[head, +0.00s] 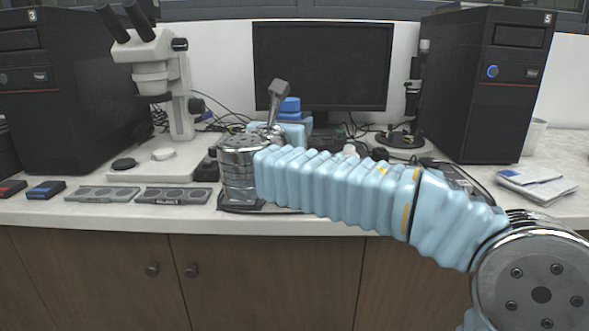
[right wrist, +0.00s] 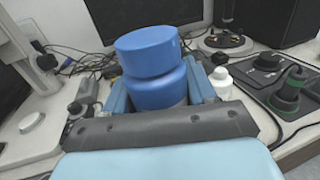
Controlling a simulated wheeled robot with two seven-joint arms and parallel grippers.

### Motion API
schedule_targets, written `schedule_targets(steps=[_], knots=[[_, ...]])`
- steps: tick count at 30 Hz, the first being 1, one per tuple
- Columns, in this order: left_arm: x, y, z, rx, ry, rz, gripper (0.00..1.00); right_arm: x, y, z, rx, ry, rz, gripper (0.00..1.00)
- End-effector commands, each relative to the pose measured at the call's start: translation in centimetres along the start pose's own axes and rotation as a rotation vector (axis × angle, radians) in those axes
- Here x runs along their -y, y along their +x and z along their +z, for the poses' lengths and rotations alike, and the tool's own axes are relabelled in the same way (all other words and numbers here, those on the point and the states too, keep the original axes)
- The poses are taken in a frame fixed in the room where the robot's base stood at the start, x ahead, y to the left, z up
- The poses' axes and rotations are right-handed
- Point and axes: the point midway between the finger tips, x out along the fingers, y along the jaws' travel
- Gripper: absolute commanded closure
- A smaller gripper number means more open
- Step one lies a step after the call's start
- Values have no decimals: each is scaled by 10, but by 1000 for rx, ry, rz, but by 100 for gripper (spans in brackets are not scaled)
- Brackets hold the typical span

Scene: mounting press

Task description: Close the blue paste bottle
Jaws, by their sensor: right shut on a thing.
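The blue paste bottle (right wrist: 158,92) stands between the fingers of my right gripper (right wrist: 157,82) in the right wrist view. A wide blue cap (right wrist: 147,50) sits on top of it; I cannot tell whether it is tight. The gripper is shut on the bottle's body, one finger on each side, below the cap. My left gripper is not in view.
A microscope (head: 160,75) and a monitor (head: 322,65) stand behind. A small white bottle (right wrist: 221,80) and a green-black device (right wrist: 290,92) are to the right.

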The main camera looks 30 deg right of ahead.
Motion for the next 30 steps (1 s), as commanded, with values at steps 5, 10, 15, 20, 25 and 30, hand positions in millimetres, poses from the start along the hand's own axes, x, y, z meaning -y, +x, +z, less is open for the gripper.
schedule_targets(steps=[5, 10, 15, 20, 25, 30], knots=[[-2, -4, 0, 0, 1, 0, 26, -8, 45, -20, -3, -3, -3, 100], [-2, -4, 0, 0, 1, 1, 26, -16, 78, -49, -3, -5, -1, 100], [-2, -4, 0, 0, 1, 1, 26, -19, 96, -71, -1, -3, -1, 100], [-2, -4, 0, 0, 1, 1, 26, -21, 102, -78, 1, -1, 0, 100], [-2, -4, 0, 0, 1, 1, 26, -21, 102, -78, 1, 0, 0, 100], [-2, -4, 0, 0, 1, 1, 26, -22, 106, -84, 0, -2, 0, 100]])
